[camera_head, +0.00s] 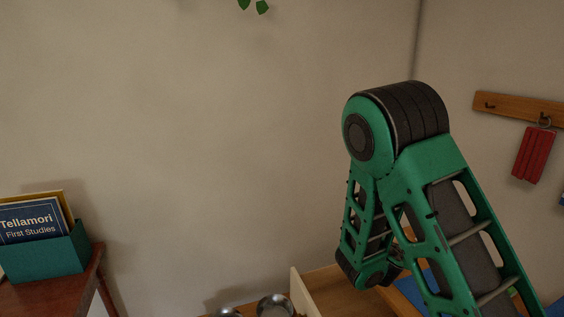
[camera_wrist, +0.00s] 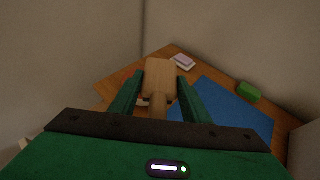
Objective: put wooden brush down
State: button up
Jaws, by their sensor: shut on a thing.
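In the wrist view my gripper (camera_wrist: 160,92) is shut on the wooden brush (camera_wrist: 159,77), a pale wooden piece with a broad head and a narrower handle. The brush is between the two green fingers, above a wooden table top (camera_wrist: 115,85). I cannot tell how high it is above the table. Its bristles cannot be made out. In the head view my green arm bends down at the right, and neither the gripper nor the brush can be made out there.
A blue mat (camera_wrist: 228,108) covers the table's right part, with a green block (camera_wrist: 248,91) near its far edge. A small pink-and-white item (camera_wrist: 183,62) lies at the far corner. Walls rise close behind. A wooden rack (camera_head: 517,107) with a red item (camera_head: 534,155) hangs at right.

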jog(key=a+r+n+t+y, duration=0.1)
jog(key=a+r+n+y, duration=0.2)
jog(key=a+r, duration=0.2)
jog(key=shift+w+a+t, duration=0.15)
jog(key=shift+a+t, duration=0.25)
jog(key=shift+a, duration=0.45)
